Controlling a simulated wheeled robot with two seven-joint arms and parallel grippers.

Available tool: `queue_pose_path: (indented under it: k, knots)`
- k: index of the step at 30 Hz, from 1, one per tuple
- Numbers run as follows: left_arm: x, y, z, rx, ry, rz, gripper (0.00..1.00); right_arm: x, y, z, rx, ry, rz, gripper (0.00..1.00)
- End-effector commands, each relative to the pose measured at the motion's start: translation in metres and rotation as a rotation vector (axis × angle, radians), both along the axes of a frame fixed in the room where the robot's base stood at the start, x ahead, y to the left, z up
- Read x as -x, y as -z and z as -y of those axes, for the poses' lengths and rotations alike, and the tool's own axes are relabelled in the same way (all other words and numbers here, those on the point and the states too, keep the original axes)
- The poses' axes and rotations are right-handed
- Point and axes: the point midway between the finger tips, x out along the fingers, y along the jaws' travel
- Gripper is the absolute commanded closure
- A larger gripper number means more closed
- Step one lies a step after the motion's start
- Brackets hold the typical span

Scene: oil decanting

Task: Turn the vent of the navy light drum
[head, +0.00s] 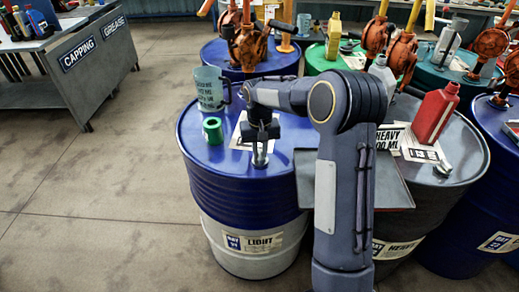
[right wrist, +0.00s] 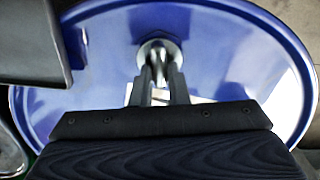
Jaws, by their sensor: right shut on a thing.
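The navy light drum (head: 240,200) stands front centre in the head view, with a white lower band and a "LIGHT" label. Its blue top (right wrist: 240,70) fills most of the right wrist view. The vent (head: 260,160) is a small metal fitting on the near part of that top; it also shows in the right wrist view (right wrist: 158,46). My right gripper (head: 262,145) points down over the vent with its fingers closed around the upper part of it. The fingertips (right wrist: 160,72) hide part of the vent. My left gripper is in neither view.
Drums with orange pumps stand behind.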

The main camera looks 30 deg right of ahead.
Motion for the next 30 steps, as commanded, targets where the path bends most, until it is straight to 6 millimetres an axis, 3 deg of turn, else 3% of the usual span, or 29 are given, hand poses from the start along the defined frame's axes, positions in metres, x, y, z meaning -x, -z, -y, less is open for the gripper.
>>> queue_pose_path:
  k: [21, 22, 24, 27, 30]
  knots:
    - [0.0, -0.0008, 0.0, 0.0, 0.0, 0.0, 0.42, -0.0006, -0.0008, 0.0011, 0.0, 0.077, 0.004, 1.0]
    - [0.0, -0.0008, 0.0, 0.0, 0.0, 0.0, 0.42, -0.0006, -0.0008, 0.0011, 0.0, 0.077, 0.004, 0.83]
    - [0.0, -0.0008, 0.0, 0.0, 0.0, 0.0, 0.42, -0.0005, -0.0007, 0.001, 0.0, 0.076, 0.003, 0.74]
    - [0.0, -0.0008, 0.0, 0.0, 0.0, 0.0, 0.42, -0.0003, -0.0005, 0.0009, 0.0, 0.075, 0.003, 0.64]
    - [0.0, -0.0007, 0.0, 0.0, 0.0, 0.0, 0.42, -0.0001, -0.0004, 0.0008, 0.0, 0.075, 0.002, 0.64]
